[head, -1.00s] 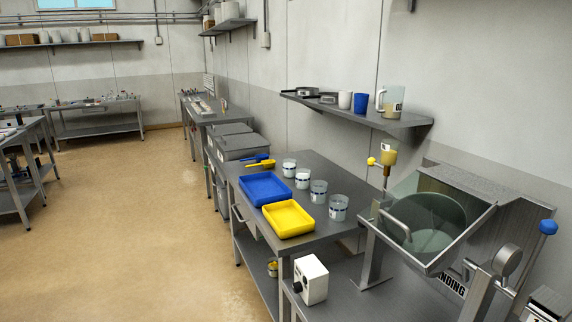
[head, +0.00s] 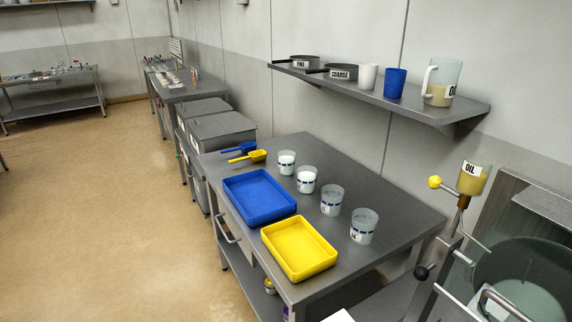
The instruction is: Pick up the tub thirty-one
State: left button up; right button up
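The third tub (head: 331,201) and the nearest tub (head: 364,227) look empty or nearly so. Their white number labels are too small to read surely, so I cannot tell which one is thirty-one. Neither of my grippers is in view.
A blue tray (head: 259,198) and a yellow tray (head: 298,249) lie left of the tubs. Blue (head: 240,148) and yellow (head: 248,156) scoops lie behind. A wall shelf (head: 390,103) hangs above the table's back. A machine with an oil cup (head: 472,179) stands right. The floor left is clear.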

aim_at(287, 158)
jog(key=z, duration=3.15)
jog(key=u, duration=3.05)
jog(key=i+j+z, duration=0.15)
jog(key=z, duration=0.25)
jog(key=i+j+z, duration=0.1)
jog(key=z, duration=0.35)
jog(key=j+z, duration=0.4)
jog(key=i+l, duration=0.05)
jog(key=l, duration=0.05)
